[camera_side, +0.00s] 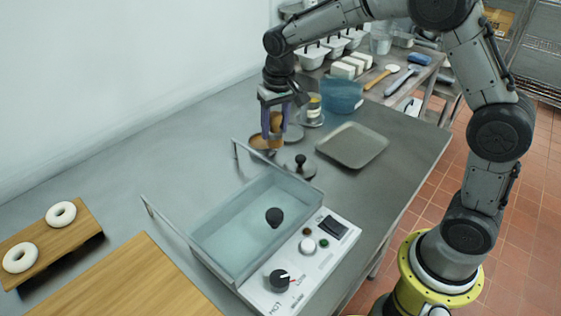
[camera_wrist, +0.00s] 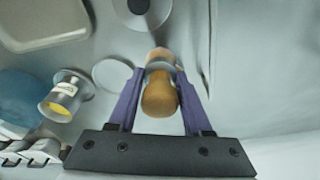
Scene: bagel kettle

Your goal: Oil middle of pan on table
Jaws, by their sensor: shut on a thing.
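The pan is a flat grey square tray (camera_side: 352,146) lying on the steel table (camera_side: 400,165); it also shows at the top left of the wrist view (camera_wrist: 40,28). My gripper (camera_side: 273,131) is shut on a brown wooden-handled thing (camera_wrist: 159,97), which looks like a brush. My gripper is left of the pan in the side view, apart from it. The purple fingers hide part of the handle, and I cannot tell whether its lower end touches anything.
A round grey lid with a black knob (camera_side: 300,166) lies near the water-filled kettle (camera_side: 215,228). A blue bowl (camera_side: 342,95) stands behind the pan. White bagels (camera_side: 61,215) lie on a wooden board at left. Open table lies right of the pan.

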